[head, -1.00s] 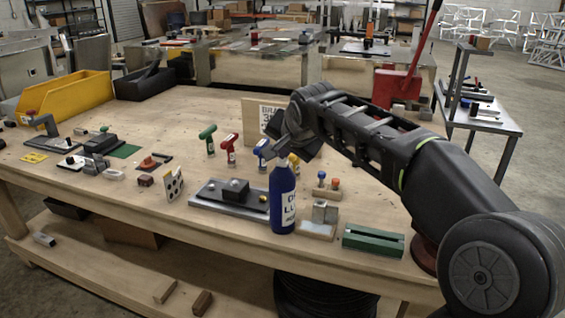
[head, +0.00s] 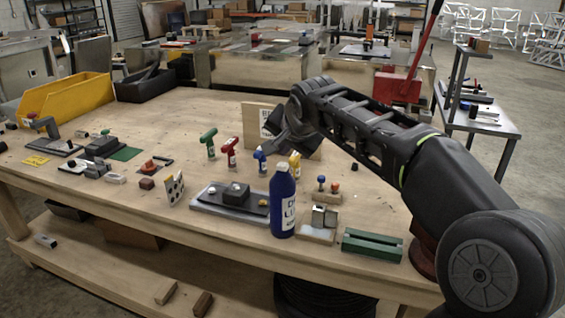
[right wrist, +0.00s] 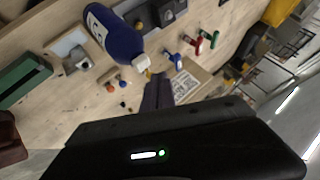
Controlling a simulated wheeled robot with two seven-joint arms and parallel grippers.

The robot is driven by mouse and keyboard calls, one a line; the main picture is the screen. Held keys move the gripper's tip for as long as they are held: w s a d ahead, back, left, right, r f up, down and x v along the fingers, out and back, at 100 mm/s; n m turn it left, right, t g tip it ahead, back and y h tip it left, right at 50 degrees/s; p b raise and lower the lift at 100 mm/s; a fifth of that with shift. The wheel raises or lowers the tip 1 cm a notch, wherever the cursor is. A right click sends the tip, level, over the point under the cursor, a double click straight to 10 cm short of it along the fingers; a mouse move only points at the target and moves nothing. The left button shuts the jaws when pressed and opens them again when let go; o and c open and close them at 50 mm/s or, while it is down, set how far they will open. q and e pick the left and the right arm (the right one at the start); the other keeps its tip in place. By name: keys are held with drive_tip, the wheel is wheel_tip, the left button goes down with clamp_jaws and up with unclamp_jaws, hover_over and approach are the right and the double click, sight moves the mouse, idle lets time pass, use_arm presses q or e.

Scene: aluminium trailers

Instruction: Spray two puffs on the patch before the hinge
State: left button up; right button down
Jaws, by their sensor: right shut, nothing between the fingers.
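The blue bottle (head: 282,205) with a white label stands upright near the table's front edge; its white top (right wrist: 142,62) shows in the right wrist view. My right gripper (head: 272,147) is behind and above it in the head view, shut and empty; its dark fingers (right wrist: 157,92) point toward the white top, apparently apart from it. A metal piece (head: 324,217) on a wooden block, possibly the hinge, stands right of the bottle. A grey plate with a dark block (head: 235,196) and small pale spots lies left of it. I cannot tell which patch is meant. My left gripper is out of view.
A green slotted block (head: 372,245) lies at the front right. A yellow bin (head: 65,97) stands at the far left.

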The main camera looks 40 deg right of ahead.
sight(284, 166)
wheel_tip(284, 166, up, 4)
drive_tip(key=shift+r+p, duration=0.1)
drive_tip(key=shift+p, duration=1.15)
